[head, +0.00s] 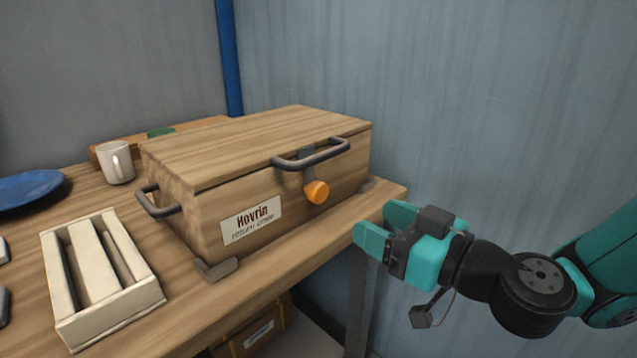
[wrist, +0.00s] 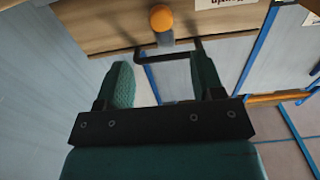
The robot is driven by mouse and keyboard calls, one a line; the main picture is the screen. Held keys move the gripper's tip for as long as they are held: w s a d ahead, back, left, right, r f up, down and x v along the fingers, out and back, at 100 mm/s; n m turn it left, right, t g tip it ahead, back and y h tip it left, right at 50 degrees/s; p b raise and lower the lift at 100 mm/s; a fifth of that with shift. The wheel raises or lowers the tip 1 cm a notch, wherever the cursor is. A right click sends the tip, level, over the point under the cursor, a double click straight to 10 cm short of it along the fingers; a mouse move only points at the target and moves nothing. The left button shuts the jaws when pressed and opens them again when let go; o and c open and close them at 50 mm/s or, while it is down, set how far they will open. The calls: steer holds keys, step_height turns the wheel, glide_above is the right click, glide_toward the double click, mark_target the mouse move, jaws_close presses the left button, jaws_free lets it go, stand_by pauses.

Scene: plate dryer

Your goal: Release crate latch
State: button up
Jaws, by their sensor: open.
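The wooden crate (head: 210,170) stands on the table with its lid down. Its front carries a label reading "Hovrin return crate" (head: 251,221), a dark bar handle (head: 312,155) and an orange latch knob (head: 317,191) below the handle. In the wrist view the orange knob (wrist: 161,18) shows at the top, above the dark handle (wrist: 190,48) and beyond the fingertips. My gripper (head: 372,226) is teal, open and empty, to the right of the knob and apart from it. Its two fingers also show in the wrist view (wrist: 162,72).
A cream slotted rack (head: 137,285) stands left of the crate, with a white mug (head: 115,163) and a blue plate (head: 30,186) behind. Dark brackets (head: 216,269) sit at the crate's base. Another box (head: 258,330) is below the table. The space before the crate's right end is clear.

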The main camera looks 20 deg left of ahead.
mark_target(323, 196)
steer(key=p+x, duration=0.4)
steer(key=x, duration=0.6)
steer(key=shift+a+r+p, duration=0.15)
steer(key=shift+a+p, duration=0.2)
steer(key=shift+p, duration=0.05)
steer(key=shift+w+a, duration=0.35)
steer(key=shift+a, duration=0.3)
steer(key=shift+c, duration=0.4)
steer(key=c, duration=0.8)
